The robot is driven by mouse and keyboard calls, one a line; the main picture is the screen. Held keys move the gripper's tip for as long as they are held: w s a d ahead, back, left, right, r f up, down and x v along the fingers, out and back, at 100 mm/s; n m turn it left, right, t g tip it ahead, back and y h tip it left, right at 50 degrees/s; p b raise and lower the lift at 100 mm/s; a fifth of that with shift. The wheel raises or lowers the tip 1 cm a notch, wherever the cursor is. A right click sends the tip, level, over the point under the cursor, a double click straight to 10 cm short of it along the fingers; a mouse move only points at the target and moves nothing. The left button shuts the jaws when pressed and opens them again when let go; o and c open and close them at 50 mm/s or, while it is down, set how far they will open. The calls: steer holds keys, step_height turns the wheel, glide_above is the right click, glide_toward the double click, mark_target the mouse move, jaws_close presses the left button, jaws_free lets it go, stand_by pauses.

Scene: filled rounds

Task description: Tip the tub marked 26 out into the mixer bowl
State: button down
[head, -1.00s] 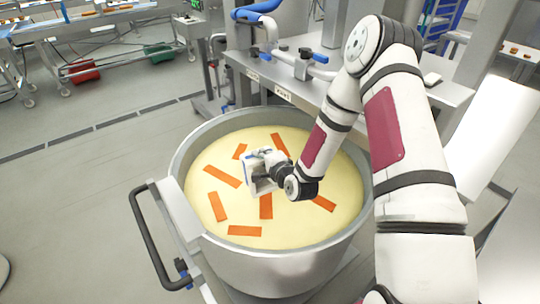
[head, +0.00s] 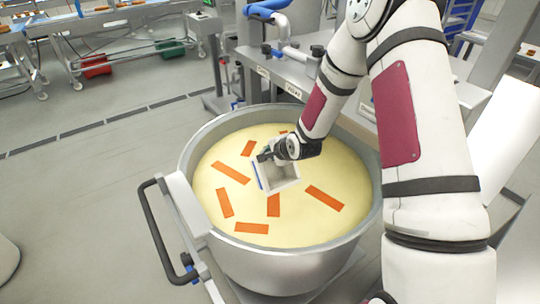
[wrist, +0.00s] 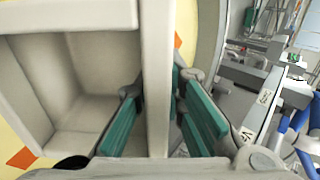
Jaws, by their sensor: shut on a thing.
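My gripper (head: 268,155) is shut on one wall of a small pale tub (head: 283,180), over the mixer bowl (head: 281,257). In the wrist view, the teal fingers of my gripper (wrist: 157,92) pinch the tub wall from both sides. The tub (wrist: 95,20) is tipped over, with its hollow inside in sight. The part of the inside that shows looks bare. A blue edge shows on its left side in the head view. No number can be read on it. The steel bowl holds pale yellow filling with several flat orange strips (head: 324,198) on it.
A black handle (head: 155,232) juts out at the bowl's left. A steel machine shelf (head: 300,70) stands behind the bowl. Steel tables (head: 110,30) with red and green bins stand at the back left. Open grey floor lies left of the bowl.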

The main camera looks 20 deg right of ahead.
steer(key=shift+w+a+f+g+h+b, duration=0.1)
steer(key=shift+w+f+g+h+b, duration=0.2)
steer(key=shift+w+f+g+b, duration=0.6)
steer(key=g+b, duration=0.3)
steer(key=g, duration=0.1)
steer(key=shift+w+a+r+h+b, duration=0.15)
steer(key=shift+w+h+b, duration=0.05)
steer(key=shift+h+b, duration=0.2)
steer(key=g+b, duration=0.2)
steer(key=s+g+h+b, duration=0.1)
steer(key=g, duration=0.1)
steer(key=shift+r, duration=0.3)
steer(key=shift+s+r, duration=0.1)
steer(key=shift+r, duration=0.1)
steer(key=shift+r+p, duration=0.65)
steer(key=shift+r, duration=2.75)
steer(key=shift+f, duration=0.1)
